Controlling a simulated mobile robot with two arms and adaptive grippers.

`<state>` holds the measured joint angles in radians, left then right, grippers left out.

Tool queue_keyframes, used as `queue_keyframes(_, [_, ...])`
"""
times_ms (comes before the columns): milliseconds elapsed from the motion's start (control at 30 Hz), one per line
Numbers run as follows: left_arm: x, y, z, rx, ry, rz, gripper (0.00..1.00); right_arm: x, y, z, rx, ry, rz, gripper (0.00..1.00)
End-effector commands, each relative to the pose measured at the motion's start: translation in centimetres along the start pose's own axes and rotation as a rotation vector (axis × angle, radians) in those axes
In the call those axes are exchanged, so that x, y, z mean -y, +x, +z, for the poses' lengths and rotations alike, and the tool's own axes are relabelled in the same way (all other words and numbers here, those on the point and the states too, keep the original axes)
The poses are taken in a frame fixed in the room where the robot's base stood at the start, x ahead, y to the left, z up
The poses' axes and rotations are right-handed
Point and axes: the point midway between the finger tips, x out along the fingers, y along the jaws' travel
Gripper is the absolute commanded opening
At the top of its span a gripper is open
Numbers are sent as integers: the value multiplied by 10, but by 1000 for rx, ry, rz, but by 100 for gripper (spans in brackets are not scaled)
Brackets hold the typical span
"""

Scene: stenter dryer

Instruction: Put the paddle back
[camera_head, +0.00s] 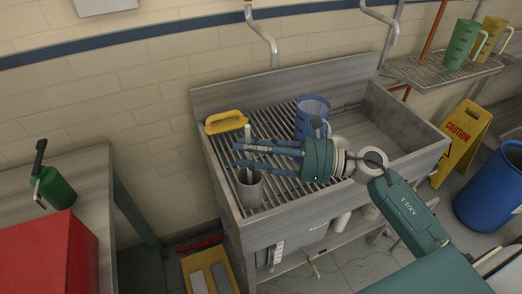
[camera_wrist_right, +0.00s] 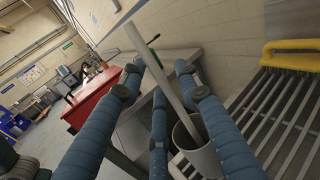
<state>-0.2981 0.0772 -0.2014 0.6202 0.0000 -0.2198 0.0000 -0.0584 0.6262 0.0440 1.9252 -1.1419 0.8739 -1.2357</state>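A pale paddle handle (camera_wrist_right: 152,62) stands tilted in a grey cup (camera_head: 249,188) on the slatted drainboard of the sink. In the right wrist view the handle leans out of the cup (camera_wrist_right: 198,155); its lower end is hidden inside. My right gripper (camera_head: 240,154) reaches in from the right just above the cup. Its blue fingers lie on either side of the handle, spread, with gaps between them and it, so it looks open. In the right wrist view the fingertips (camera_wrist_right: 160,72) flank the handle. My left gripper is not in view.
A yellow brush (camera_head: 226,122) lies on the drainboard behind the cup, and a blue jug (camera_head: 312,117) stands behind my right gripper. The sink basin (camera_head: 376,128) is to the right. A bench with a red box (camera_head: 48,254) and green bottle (camera_head: 54,188) is at left.

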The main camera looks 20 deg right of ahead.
Motion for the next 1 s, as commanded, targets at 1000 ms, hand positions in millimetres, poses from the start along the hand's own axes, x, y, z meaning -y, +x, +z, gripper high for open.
queue_keyframes(1000, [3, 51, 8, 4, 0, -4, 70, 0, -120, 2, 0, 0, 0, 33])
